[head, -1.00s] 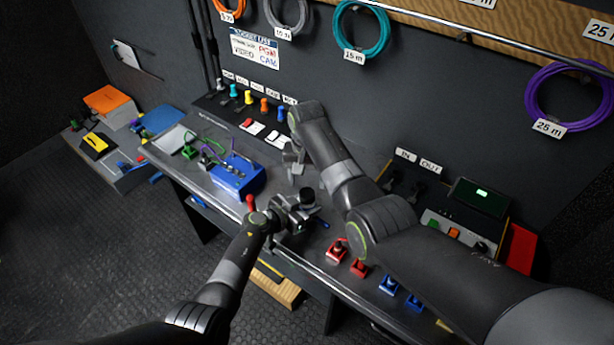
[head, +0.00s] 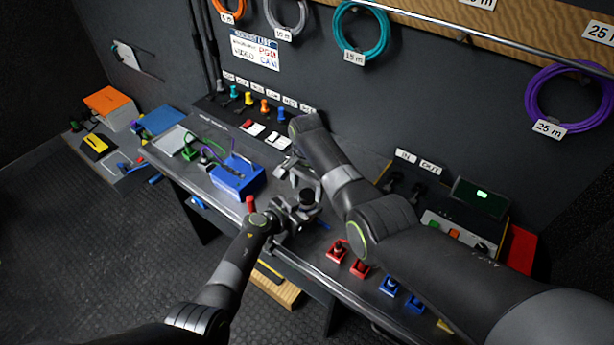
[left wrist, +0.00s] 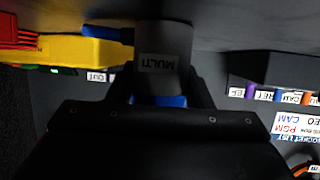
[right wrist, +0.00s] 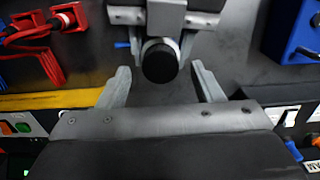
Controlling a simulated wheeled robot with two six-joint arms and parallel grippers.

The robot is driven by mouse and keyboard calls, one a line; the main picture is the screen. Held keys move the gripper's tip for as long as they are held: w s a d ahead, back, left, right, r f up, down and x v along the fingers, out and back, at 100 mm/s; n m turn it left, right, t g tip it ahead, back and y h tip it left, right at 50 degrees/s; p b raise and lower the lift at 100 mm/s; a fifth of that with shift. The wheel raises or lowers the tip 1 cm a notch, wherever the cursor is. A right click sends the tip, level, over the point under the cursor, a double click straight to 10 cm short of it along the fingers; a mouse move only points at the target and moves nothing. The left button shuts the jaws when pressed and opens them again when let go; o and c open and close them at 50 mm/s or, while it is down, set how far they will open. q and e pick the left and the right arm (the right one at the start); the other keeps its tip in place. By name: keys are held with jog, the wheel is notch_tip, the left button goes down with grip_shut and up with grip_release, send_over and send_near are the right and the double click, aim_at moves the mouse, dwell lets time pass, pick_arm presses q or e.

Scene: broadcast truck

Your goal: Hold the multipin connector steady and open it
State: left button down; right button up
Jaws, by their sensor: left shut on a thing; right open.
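The multipin connector is a grey cylinder (left wrist: 165,45) with a MULTI label and a blue part at its base in the left wrist view. My left gripper (head: 298,208) is shut on it and holds it near the bench's front edge. Its dark round end (head: 307,196) faces up in the head view. The right wrist view shows that black end (right wrist: 160,62) with a pale ring around it. My right gripper (head: 298,174) is open and empty, its fingers apart on either side of the black end, apparently not touching it.
A blue box (head: 238,176) with cables stands on the bench left of my grippers. Red connectors (head: 337,250) and blue connectors (head: 389,286) line the front edge to the right. A control panel (head: 455,228) stands at the back right. Coloured plugs (head: 250,98) line the wall.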

jog(key=shift+f, duration=1)
jog(key=shift+c, duration=0.4)
jog(key=c, duration=1)
jog(key=shift+o, duration=0.2)
jog(key=n, duration=0.6)
jog(key=shift+n, duration=0.3)
jog(key=o, duration=1.1)
jog(key=shift+c, duration=0.2)
